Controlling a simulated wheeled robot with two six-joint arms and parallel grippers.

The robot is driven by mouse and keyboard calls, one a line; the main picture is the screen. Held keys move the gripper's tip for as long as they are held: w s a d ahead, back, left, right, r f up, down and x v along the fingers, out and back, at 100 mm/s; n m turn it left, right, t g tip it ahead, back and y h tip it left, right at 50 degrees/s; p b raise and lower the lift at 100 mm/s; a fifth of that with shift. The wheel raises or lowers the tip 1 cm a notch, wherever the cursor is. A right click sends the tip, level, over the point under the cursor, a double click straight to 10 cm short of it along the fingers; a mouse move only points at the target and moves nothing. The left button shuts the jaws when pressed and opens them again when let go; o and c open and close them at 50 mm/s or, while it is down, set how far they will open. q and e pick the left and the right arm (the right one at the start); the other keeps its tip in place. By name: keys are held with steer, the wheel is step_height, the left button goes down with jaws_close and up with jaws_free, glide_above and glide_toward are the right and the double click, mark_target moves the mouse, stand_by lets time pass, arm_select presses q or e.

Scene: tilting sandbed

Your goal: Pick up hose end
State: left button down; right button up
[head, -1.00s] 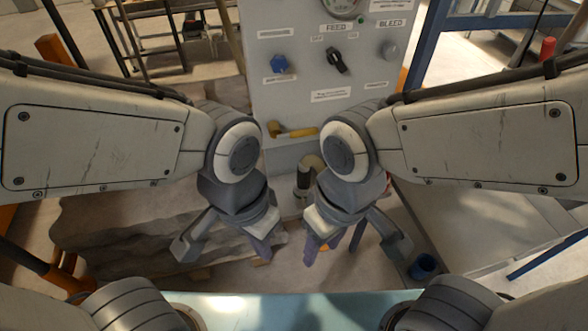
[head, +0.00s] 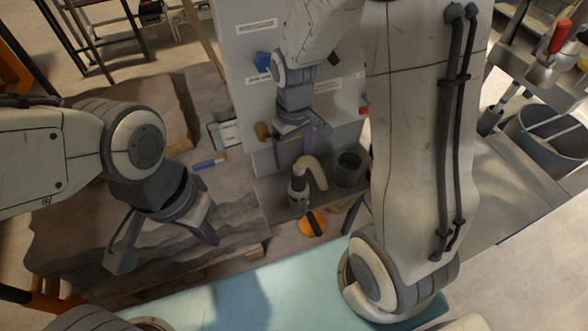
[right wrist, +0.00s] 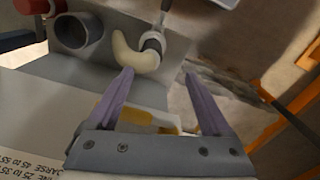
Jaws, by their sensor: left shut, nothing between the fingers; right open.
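The hose end is a short cream curved hose (head: 314,170) with a dark collar (head: 299,190), standing at the foot of the grey control panel. The right wrist view shows the cream hose (right wrist: 136,52) and its dark collar (right wrist: 153,42) just beyond the fingertips. My right gripper (head: 302,148) is open and empty, above and behind the hose in the head view. Its two purple fingers (right wrist: 158,75) are spread apart in the wrist view, not touching the hose. My left gripper (head: 209,236) is shut and empty over the sandbed at the left.
A dark grey cup (head: 349,168) stands right beside the hose. An orange disc with a black handle (head: 312,223) lies in front. The control panel (head: 245,95) rises behind. A teal surface (head: 215,300) is near me; a grey bucket (head: 565,150) is at the right.

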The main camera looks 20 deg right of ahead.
mark_target(299, 166)
steer(key=f, duration=0.2)
steer(key=d+f, duration=0.1)
steer(key=f, duration=0.2)
steer(key=shift+w+d+f, duration=0.3)
steer(key=shift+w+f, duration=0.05)
steer(key=shift+f, duration=0.05)
step_height(299, 166, down, 5)
steer(key=shift+s+p, duration=0.15)
steer(key=shift+p, duration=0.9)
steer(key=shift+f, duration=0.35)
steer(key=shift+a, duration=0.1)
jaws_close()
